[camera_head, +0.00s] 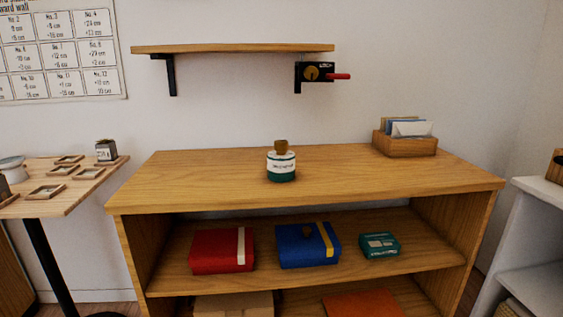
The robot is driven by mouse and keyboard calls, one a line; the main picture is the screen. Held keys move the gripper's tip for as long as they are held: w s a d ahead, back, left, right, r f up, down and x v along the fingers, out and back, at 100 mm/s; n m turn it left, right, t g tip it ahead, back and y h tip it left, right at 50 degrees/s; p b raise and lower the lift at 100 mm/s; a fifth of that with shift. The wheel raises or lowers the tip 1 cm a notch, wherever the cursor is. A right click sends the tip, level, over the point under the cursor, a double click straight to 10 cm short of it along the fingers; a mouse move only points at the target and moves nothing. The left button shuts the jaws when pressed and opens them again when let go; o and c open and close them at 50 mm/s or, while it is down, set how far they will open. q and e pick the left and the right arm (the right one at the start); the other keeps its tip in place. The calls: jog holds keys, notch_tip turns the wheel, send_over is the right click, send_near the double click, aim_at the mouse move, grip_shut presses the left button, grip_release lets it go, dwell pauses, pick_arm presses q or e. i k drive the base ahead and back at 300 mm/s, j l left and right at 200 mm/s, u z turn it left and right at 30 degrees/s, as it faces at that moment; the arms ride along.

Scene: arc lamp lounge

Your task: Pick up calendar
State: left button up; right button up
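Nothing in view can be surely named as a calendar. A paper chart (62,55) with a grid of numbered boxes is on the wall at the upper left, cut off by the picture edge. A small dark block with a pale face and tiny dark marks (106,151) stands at the back right corner of the small side table (80,200). Its marks are too small to read. Neither of my grippers shows in the head view.
A wooden shelf unit (190,195) fills the middle, with a jar (281,166) and a card box (405,145) on top. Red (215,252), blue (300,252) and green (380,246) boxes lie inside. A wall shelf (230,48) hangs above; a white unit (540,230) stands right.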

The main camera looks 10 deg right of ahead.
aim_at(280, 168)
jog(key=i+l, duration=0.25)
jog(key=i, duration=0.25)
jog(key=i+l+z, duration=0.1)
jog(key=i+l, duration=0.15)
jog(key=i, duration=0.25)
